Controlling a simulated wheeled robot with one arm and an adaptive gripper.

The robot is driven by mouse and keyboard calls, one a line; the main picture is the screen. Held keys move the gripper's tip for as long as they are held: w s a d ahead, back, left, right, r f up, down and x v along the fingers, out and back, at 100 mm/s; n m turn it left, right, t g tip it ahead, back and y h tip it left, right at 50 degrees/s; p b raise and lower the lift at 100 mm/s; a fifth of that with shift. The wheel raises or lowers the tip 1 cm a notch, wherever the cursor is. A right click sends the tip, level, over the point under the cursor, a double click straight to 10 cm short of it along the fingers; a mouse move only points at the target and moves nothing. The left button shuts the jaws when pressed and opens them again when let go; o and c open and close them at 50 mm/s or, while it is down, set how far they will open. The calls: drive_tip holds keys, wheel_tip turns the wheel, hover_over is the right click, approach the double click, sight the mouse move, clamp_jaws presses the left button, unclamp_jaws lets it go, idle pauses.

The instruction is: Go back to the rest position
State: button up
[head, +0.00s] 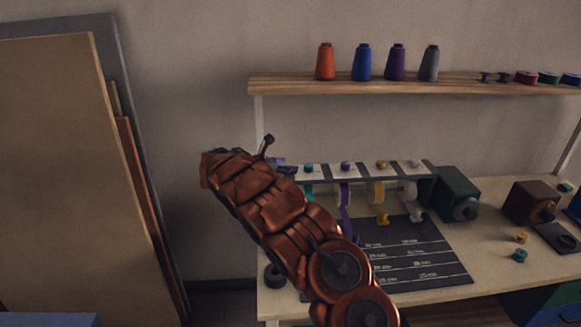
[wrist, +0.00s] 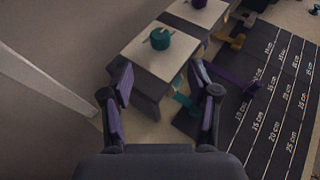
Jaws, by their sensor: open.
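My copper-coloured arm reaches up and left over the left end of the workbench in the head view. My gripper (wrist: 160,112) is open in the wrist view, its two purple-padded fingers apart with nothing held between them. It hangs above a small stand with a white top and a teal spool (wrist: 160,39) on it. A teal ribbon (wrist: 184,100) hangs from that stand near the right finger. In the head view the gripper is mostly hidden behind my arm, with only a dark finger part (head: 266,142) showing.
A row of ribbon stands (head: 393,171) lines the bench's back, beside a dark measuring mat (head: 432,262). A green box (head: 456,192) and a brown box (head: 530,201) stand to the right. A shelf (head: 290,86) holds thread cones above. Tall boards (head: 75,180) lean at left.

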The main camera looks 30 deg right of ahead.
idle(0.5)
drive_tip(key=s+a+r+m+g+y, duration=0.15)
drive_tip(key=s+r+m, duration=0.4)
drive_tip(key=s, duration=0.85)
drive_tip(key=s+r+m+g+y, duration=0.35)
drive_tip(key=s+m, duration=0.35)
drive_tip(key=s, duration=0.7)
drive_tip(key=s+a+f+m+y, duration=0.2)
drive_tip(key=s+a+m+y, duration=0.2)
drive_tip(key=s+a, duration=0.6)
drive_tip(key=s+a+f+m+y, duration=0.3)
drive_tip(key=s+a, duration=0.8)
drive_tip(key=s, duration=0.8)
drive_tip(key=shift+s+a+m+y, duration=0.2)
drive_tip(key=shift+s+m+y, duration=0.2)
drive_tip(key=shift+m+y, duration=0.25)
drive_tip(key=shift+c, duration=0.4)
